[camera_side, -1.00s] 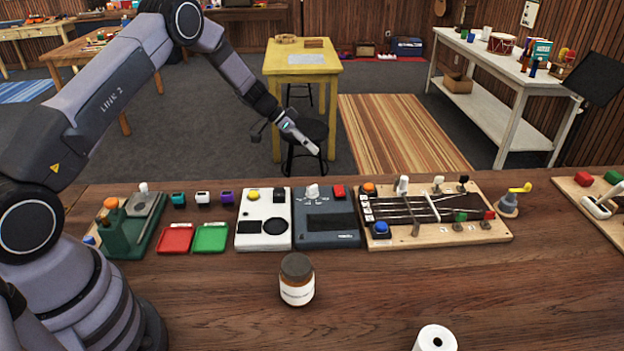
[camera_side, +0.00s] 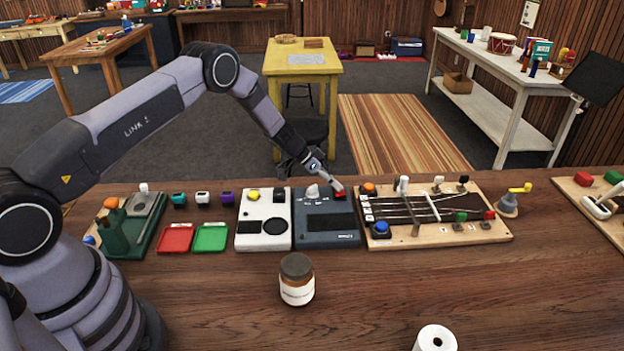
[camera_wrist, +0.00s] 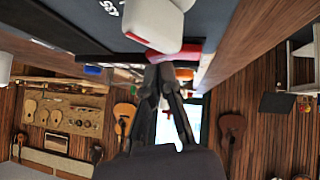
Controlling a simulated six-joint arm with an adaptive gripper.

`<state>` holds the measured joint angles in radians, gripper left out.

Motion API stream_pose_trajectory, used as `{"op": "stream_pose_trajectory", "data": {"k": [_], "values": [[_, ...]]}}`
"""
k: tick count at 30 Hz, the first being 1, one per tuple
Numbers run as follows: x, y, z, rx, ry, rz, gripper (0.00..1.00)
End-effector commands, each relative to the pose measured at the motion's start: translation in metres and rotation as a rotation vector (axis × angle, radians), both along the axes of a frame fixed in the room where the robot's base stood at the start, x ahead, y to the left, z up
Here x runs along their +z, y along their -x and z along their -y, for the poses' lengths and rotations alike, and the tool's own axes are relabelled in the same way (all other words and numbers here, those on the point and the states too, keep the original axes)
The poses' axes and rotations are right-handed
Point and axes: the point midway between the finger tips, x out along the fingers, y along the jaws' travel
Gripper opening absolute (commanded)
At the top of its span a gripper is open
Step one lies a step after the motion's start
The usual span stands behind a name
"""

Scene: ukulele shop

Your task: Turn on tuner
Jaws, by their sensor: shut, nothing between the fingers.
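The dark blue-grey box (camera_side: 325,238), which looks like the tuner, sits on the wooden bench with a dark screen (camera_side: 330,222). A white knob (camera_side: 312,191) and a red button (camera_side: 341,196) are along its back edge. My gripper (camera_side: 337,186) is shut and empty, with its tips down at the red button and partly covering it. In the wrist view the shut fingertips (camera_wrist: 158,62) meet the red button (camera_wrist: 184,53), beside the white knob (camera_wrist: 152,24). I cannot tell whether the button is pressed in.
A white box (camera_side: 264,238) with a yellow button stands against the left side. A wooden board with strings (camera_side: 440,235) is close on the right. The front of the bench is mostly clear.

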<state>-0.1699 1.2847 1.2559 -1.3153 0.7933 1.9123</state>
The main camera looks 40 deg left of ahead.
Motion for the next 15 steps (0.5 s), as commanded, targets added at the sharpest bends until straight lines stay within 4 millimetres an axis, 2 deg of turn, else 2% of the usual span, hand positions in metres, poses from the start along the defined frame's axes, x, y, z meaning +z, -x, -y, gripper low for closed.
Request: {"op": "stream_pose_trajectory", "data": {"k": [8, 15], "values": [[-0.0083, 0.0034, 0.0036, 0.001, 0.000, -0.001, 0.00], [-0.0079, 0.0031, 0.0030, 0.000, -0.001, -0.001, 0.00]]}}
